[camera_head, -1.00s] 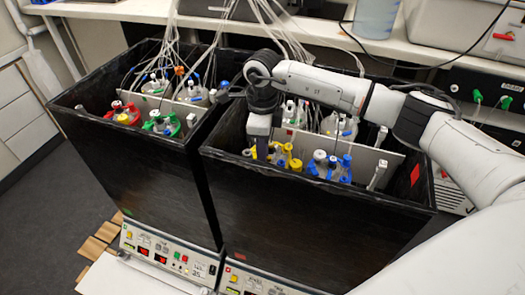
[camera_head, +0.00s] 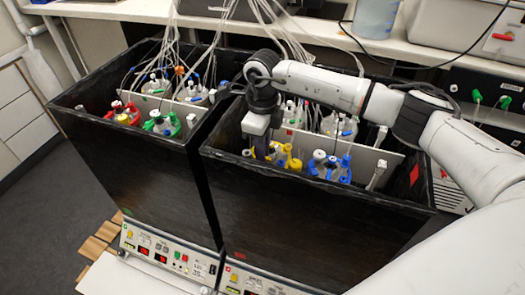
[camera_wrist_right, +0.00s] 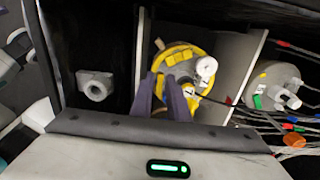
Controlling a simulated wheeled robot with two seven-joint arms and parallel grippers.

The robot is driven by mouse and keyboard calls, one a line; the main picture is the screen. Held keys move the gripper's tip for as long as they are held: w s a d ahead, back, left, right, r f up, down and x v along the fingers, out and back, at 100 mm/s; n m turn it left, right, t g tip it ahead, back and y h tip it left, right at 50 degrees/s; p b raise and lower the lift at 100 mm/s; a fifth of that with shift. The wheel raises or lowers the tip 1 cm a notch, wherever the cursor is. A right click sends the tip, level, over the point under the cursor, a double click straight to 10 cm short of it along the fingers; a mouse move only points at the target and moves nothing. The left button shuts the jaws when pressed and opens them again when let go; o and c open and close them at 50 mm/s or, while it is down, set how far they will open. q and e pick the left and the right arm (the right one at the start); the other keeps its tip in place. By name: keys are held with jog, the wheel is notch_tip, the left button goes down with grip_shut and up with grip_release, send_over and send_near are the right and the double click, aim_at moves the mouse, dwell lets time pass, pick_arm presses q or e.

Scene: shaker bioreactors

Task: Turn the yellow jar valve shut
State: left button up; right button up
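The yellow jar (camera_head: 290,160) stands in the right black box, under and beside my right gripper (camera_head: 260,150). In the right wrist view, its round yellow lid (camera_wrist_right: 190,58) carries yellow fittings and a white cap. My right gripper's two dark fingers (camera_wrist_right: 160,80) point down at the lid's near-left edge. They stand apart with a narrow gap, and yellow shows between and beyond them. I cannot tell whether they touch the valve, which I cannot pick out clearly. My left gripper is in neither view.
Blue-capped jar (camera_head: 328,167) stands right of the yellow one. Light divider plates (camera_wrist_right: 235,60) flank the yellow jar. The left black box (camera_head: 150,190) holds red- and green-capped jars. Tubes (camera_head: 280,30) hang down behind. The box's front wall (camera_head: 310,205) is close to the jars.

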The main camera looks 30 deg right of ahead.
jog(key=shift+o, duration=1.2)
